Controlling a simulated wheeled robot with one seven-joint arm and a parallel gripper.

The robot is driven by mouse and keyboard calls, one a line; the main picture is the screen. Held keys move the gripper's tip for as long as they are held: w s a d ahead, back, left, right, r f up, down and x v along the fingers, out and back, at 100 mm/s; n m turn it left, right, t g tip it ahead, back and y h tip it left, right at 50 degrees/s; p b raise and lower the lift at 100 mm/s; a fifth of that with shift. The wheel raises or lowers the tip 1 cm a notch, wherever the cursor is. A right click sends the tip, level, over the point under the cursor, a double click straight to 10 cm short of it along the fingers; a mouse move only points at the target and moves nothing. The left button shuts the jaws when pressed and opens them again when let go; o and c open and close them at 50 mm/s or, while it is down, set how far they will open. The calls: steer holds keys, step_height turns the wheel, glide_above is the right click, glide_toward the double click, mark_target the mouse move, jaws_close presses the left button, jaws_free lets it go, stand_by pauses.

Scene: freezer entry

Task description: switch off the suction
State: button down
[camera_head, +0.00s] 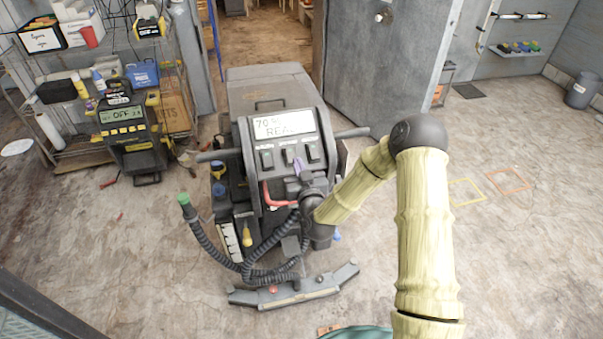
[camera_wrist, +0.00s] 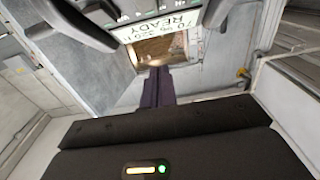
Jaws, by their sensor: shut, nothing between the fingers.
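A grey floor-cleaning machine (camera_head: 268,92) stands in the middle of the head view. Its display (camera_head: 283,124) shows "70" and "READY"; the display also shows in the wrist view (camera_wrist: 165,22). Below it sit three dark rocker switches: left (camera_head: 266,159), middle (camera_head: 289,154) and right (camera_head: 313,152). Their labels are too small to read, so I cannot tell which one is suction or how each is set. My gripper (camera_head: 297,166) is shut and empty, its purple fingers just below the middle and right switches. Contact cannot be made out. The fingers show in the wrist view (camera_wrist: 157,78).
A red lever (camera_head: 277,199) and a ribbed hose (camera_head: 215,250) are beside and below my wrist. Handlebars stick out on both sides of the machine. A charger (camera_head: 130,130) reading "OFF" and a loaded shelf stand left. Floor at right is mostly clear.

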steer(key=shift+s+d+r, duration=0.15)
steer(key=shift+s+d, duration=0.05)
steer(key=shift+s, duration=0.35)
steer(key=shift+s+d+r, duration=0.15)
steer(key=shift+s, duration=0.4)
steer(key=s+d+r+m+g+h, duration=0.1)
steer(key=s+d+r+g+h, duration=0.1)
steer(key=s+d+g, duration=0.5)
steer(key=s+d+r+m+g+h, duration=0.2)
steer(key=s+d+g, duration=0.5)
steer(key=s, duration=1.2)
steer(key=shift+d+r+g+h, duration=0.4)
steer(key=shift+d+h, duration=0.1)
steer(key=shift+d, duration=0.7)
